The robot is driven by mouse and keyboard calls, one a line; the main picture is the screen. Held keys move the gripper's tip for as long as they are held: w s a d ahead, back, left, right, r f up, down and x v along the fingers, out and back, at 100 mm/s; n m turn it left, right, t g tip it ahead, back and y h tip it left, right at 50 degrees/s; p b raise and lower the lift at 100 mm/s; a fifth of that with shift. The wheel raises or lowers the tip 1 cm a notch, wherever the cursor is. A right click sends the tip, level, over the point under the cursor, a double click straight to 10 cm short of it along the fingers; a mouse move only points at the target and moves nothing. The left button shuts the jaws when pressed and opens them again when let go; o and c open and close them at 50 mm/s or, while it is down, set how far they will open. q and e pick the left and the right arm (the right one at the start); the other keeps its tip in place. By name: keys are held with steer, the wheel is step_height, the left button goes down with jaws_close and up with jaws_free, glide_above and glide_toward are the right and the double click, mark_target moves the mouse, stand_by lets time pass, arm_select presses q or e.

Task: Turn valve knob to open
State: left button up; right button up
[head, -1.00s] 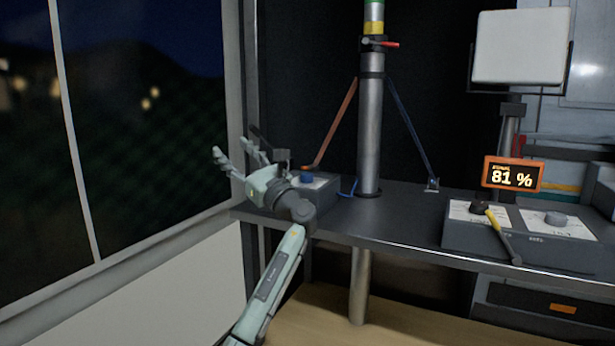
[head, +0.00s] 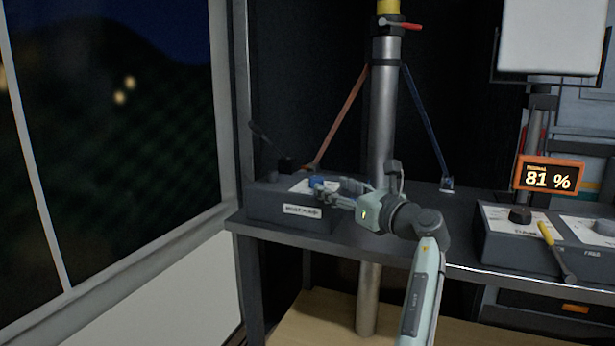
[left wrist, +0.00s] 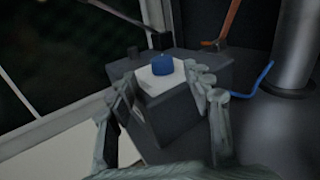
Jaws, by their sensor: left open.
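A blue knob (head: 316,182) stands on the pale top plate of a dark grey box (head: 270,207) at the left end of the shelf. It also shows in the left wrist view (left wrist: 162,65), upright on the white plate. My left gripper (head: 352,184) is open and empty, just right of the box in the head view, with one finger reaching toward the knob. In the left wrist view its fingers (left wrist: 160,82) spread to either side of the plate, short of the knob. Whether a finger touches the box is unclear. My right gripper is out of view.
A metal mast (head: 382,110) with an orange strut and a blue strut rises behind my left gripper. A control box (head: 500,243) with a dark knob and a yellow-handled tool stands at right, below a display (head: 550,175) reading 81 %. A window is at left.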

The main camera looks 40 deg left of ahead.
mark_target(321, 181)
arm_select(q)
steer(key=shift+x, duration=3.85)
steer(key=shift+w+f, duration=0.1)
steer(key=shift+c, duration=0.2)
jaws_close()
